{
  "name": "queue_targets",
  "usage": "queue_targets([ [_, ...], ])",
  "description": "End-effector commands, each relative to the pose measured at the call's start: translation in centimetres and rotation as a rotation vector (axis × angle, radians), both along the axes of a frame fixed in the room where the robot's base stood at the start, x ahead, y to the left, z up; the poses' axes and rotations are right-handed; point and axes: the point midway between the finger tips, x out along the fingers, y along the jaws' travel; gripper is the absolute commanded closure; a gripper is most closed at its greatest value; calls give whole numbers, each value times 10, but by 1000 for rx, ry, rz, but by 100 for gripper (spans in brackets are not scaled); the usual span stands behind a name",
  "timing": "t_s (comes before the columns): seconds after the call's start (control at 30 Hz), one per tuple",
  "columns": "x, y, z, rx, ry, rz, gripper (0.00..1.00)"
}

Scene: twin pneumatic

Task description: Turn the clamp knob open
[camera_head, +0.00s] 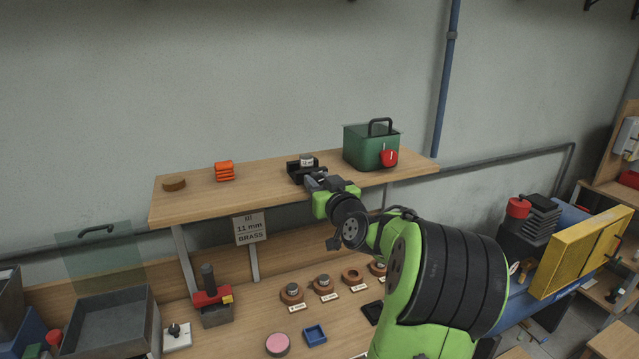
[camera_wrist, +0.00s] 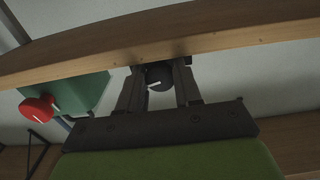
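The clamp (camera_head: 302,168) is a dark block on the wooden shelf's front edge, with a small grey cylinder with a white label (camera_head: 306,160) on it. Its black round knob (camera_wrist: 158,77) has a white pointer mark and shows in the wrist view below the shelf edge, in a picture that looks upside down. My gripper (camera_head: 314,181) is at the front of the clamp; in the wrist view its two fingers (camera_wrist: 159,88) stand on either side of the knob. Little or no gap shows, and I cannot tell whether they press on it. My gripper hides the knob in the head view.
A green box (camera_head: 370,148) with a red knob (camera_head: 389,158) stands to the right on the shelf (camera_head: 260,185). Orange blocks (camera_head: 224,171) and a brown disc (camera_head: 174,184) lie to the left. A sign (camera_head: 250,229) hangs below the shelf. The lower bench holds several parts.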

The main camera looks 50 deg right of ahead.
Motion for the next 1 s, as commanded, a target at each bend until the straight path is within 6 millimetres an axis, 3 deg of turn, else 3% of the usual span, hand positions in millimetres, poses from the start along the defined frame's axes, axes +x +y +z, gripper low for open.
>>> queue_targets([
  [0.1, 0, 0, 0, 0, 0, 0, 97],
  [0.77, 0, 0, 0, -119, 70, 0, 97],
  [0.8, 0, 0, 0, -119, 70, 0, 62],
  [0.93, 0, 0, 0, -119, 70, 0, 42],
  [1.0, 0, 0, 0, -119, 70, 0, 41],
])
